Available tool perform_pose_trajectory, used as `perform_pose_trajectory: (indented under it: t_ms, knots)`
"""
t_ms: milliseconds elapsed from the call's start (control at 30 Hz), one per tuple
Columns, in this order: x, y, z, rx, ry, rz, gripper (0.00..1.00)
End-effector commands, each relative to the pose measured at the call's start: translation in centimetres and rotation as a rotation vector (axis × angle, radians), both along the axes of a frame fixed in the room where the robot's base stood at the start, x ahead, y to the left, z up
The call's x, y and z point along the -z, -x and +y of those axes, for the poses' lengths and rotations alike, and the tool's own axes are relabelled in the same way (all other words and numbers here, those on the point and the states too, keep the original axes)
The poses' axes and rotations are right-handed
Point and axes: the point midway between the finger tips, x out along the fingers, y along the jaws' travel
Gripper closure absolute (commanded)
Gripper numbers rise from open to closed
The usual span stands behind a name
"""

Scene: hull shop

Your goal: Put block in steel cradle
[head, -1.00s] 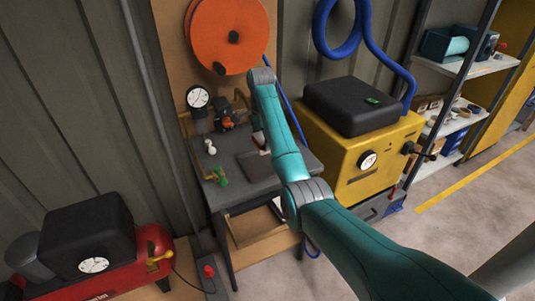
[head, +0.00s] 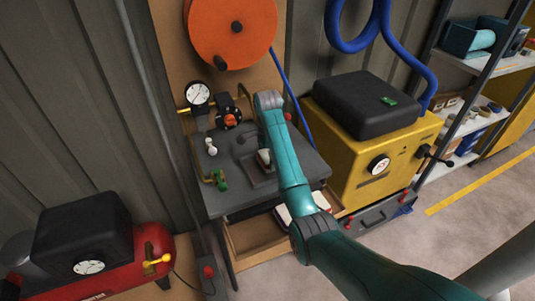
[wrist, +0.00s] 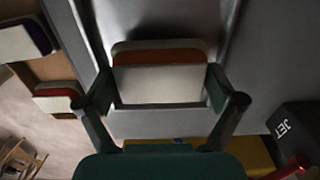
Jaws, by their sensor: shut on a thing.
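My gripper (wrist: 162,100) is shut on a pale block (wrist: 158,84) with an orange-brown band, one finger at each side in the wrist view. In the head view my forearm hides most of the gripper; a pale bit of the block (head: 263,157) shows beside the arm, above the bench. A dark grey metal piece with a raised back, seemingly the steel cradle (head: 259,177), stands on the bench just below and left of the block. I cannot tell whether the block touches it. Grey metal fills the wrist view beyond the block.
The bench (head: 228,200) also carries a gauge (head: 198,95), a white knob (head: 211,147) and a green-handled valve (head: 221,180). An open drawer (head: 258,236) below holds other blocks, including a purple-banded one (wrist: 25,38). A yellow machine (head: 365,165) stands right.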

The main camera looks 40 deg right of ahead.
Motion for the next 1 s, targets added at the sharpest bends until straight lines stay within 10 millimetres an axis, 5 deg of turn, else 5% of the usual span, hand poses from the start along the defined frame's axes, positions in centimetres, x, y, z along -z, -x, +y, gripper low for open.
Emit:
perform_pose_trajectory:
  t_ms: [500,533,567,1000]
  knots:
    - [1.06,0.83,0.65,0.001,0.000,0.000,0.43]
    - [1.10,0.83,0.65,0.001,0.000,-0.001,0.05]
    - [1.07,0.82,0.65,0.001,0.000,-0.001,0.00]
    - [0.61,0.60,0.46,0.001,0.000,-0.001,0.00]
